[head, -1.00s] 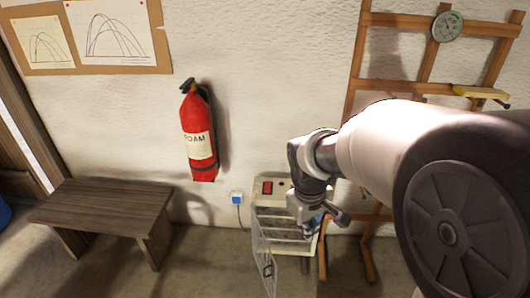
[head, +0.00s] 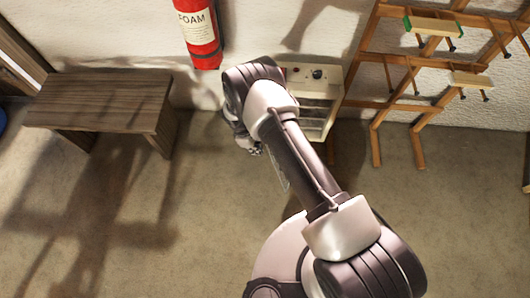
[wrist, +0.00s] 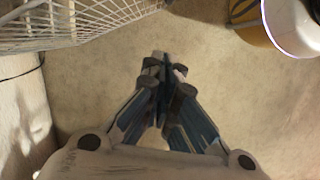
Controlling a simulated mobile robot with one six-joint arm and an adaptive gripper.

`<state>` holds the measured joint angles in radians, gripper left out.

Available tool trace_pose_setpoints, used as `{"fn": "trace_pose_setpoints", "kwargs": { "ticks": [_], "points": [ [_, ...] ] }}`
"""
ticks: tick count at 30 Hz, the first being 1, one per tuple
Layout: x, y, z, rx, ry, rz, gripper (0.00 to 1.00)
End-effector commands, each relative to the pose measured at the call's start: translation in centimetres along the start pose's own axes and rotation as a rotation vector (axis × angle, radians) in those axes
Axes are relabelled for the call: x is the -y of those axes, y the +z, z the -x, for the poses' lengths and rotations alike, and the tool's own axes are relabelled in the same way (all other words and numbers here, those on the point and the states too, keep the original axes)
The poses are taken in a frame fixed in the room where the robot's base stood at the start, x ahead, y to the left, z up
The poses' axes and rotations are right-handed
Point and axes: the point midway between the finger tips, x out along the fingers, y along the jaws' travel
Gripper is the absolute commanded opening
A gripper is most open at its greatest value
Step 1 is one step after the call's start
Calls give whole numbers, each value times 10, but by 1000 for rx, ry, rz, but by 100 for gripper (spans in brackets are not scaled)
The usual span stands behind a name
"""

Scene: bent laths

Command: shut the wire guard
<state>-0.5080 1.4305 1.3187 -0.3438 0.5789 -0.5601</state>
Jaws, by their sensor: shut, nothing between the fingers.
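The wire guard stands open, swung out from the front of the white cabinet (head: 319,112). In the head view my arm hides nearly all of the guard; a pale sliver of it (head: 283,180) shows beside the arm. In the wrist view the guard's white wire mesh (wrist: 85,18) fills the upper left, close to my gripper (wrist: 163,62) with a gap of floor between. My gripper is shut and empty, its fingertips together. In the head view my gripper (head: 255,150) is to the left of the cabinet, partly hidden by my wrist.
A dark wooden bench (head: 105,98) stands at the left along the wall. A red fire extinguisher (head: 200,35) hangs above. A wooden rack (head: 398,85) with clamped pieces leans on the wall at the right. The floor between bench and cabinet is clear.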

Motion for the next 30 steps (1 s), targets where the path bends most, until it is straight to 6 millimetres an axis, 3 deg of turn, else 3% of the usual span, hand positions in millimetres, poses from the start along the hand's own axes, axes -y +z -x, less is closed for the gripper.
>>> {"fn": "trace_pose_setpoints", "kwargs": {
  "ticks": [5, 16, 21, 30],
  "points": [
    [1, 0, -25, 1, -2, -1, 0],
    [1, 0, -104, 1, -2, -2, 0],
    [0, 26, -105, 1, -2, -4, 0],
    [0, 40, -108, 0, -1, -2, 0]
  ]
}}
